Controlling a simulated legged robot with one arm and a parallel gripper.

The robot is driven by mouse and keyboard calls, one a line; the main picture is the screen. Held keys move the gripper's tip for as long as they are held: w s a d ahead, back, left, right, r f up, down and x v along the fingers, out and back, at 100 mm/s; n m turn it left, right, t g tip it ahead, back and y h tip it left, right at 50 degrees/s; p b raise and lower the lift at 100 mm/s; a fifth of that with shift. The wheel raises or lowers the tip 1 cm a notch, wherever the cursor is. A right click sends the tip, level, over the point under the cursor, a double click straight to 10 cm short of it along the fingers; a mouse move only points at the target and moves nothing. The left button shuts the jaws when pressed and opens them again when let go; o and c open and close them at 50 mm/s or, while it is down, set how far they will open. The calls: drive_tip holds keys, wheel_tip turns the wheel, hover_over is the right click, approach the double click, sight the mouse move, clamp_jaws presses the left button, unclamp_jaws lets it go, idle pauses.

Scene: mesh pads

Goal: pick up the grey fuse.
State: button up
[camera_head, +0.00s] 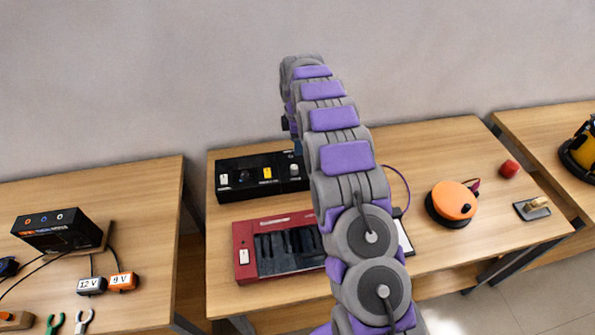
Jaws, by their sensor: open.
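I cannot pick out the grey fuse for certain. A black box (238,188) on the middle table carries a pale piece (224,180) at its left, a yellow piece (267,173), and another small pale-grey piece (293,169) near my arm. Any of the pale pieces could be it, but they are too small to tell. My purple and grey arm reaches over the table and bends down at its far end. Only a small dark part of my gripper (296,146) shows, just above the black box's back edge. It is open; its fingertips are mostly hidden behind my arm.
A red keyboard-like unit (244,280) lies in front of the black box, partly behind my arm. Other tables flank this one, with gaps between.

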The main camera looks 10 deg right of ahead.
drive_tip(key=b, duration=0.1)
hover_over(294, 167)
drive_tip(key=a, duration=0.1)
drive_tip(key=f, duration=0.6)
drive_tip(key=shift+w, duration=0.35)
drive_tip(key=shift+d+f, duration=0.25)
drive_tip(key=shift+s+d+f+b, duration=0.15)
drive_tip(key=shift+d+f+b, duration=0.1)
drive_tip(key=shift+d+f, duration=0.25)
drive_tip(key=shift+s+d+f+b, duration=0.1)
drive_tip(key=shift+d+f+b, duration=0.15)
drive_tip(key=shift+f, duration=0.45)
drive_tip(key=shift+a+f, duration=0.25)
drive_tip(key=shift+f, duration=0.95)
drive_tip(key=shift+a+f, duration=0.2)
drive_tip(key=shift+a, duration=0.4)
drive_tip(key=shift+d, duration=0.7)
drive_tip(key=c, duration=0.6)
drive_tip(key=shift+c, duration=1.3)
drive_tip(key=shift+a, duration=0.35)
clamp_jaws()
